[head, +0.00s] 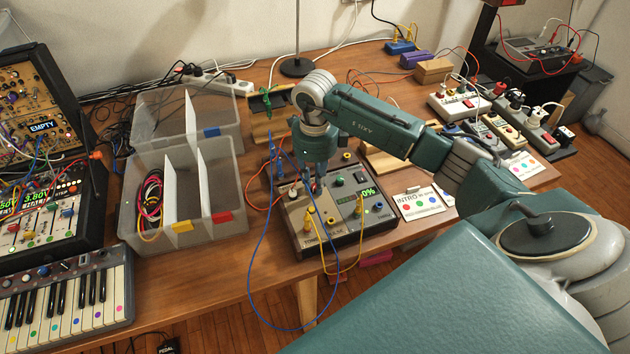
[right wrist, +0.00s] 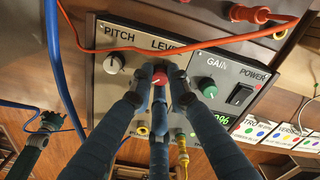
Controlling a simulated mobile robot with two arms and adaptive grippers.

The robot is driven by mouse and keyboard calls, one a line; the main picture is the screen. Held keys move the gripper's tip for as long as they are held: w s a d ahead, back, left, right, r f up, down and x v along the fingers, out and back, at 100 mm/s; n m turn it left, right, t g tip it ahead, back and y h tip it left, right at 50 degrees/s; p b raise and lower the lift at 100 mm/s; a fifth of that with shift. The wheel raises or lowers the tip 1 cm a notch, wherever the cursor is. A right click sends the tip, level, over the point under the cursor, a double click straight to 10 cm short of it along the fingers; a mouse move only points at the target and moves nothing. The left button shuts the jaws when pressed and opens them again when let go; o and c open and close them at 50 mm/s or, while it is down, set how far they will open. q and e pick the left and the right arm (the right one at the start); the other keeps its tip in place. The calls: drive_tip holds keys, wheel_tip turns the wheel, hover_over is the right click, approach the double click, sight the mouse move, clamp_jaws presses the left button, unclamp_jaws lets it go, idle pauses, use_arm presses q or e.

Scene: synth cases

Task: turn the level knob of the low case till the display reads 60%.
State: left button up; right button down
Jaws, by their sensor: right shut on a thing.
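The low case (head: 349,240) is a grey-topped box standing at the front of the wooden table. My right gripper (head: 315,187) reaches down over it from above. In the right wrist view its fingers (right wrist: 160,84) are shut on the red level knob (right wrist: 160,76), below the printed word LEVEL. The knob is mostly hidden by the fingers. The green display (head: 368,191) ends in 0%; its first part cannot be read. In the right wrist view a finger covers most of the display (right wrist: 222,117), and only the % sign shows.
A white pitch knob (right wrist: 114,63), a green gain knob (right wrist: 207,87) and a black power switch (right wrist: 240,94) surround the level knob. An orange cable (right wrist: 170,50) crosses the panel. A blue cable (head: 250,265) loops off the front edge. A clear divided bin (head: 215,231) stands left.

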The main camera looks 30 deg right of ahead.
use_arm(q)
drive_tip(key=shift+w, duration=0.2)
use_arm(e)
drive_tip(key=shift+m, duration=0.6)
drive_tip(key=m, duration=0.7)
drive_tip(key=shift+m, duration=0.4)
use_arm(q)
drive_tip(key=shift+w+r, duration=0.15)
drive_tip(key=shift+w, duration=0.1)
use_arm(e)
drive_tip(key=m, duration=0.4)
drive_tip(key=shift+m, duration=0.4)
drive_tip(key=c, duration=1.7)
unclamp_jaws()
drive_tip(key=shift+o, duration=0.2)
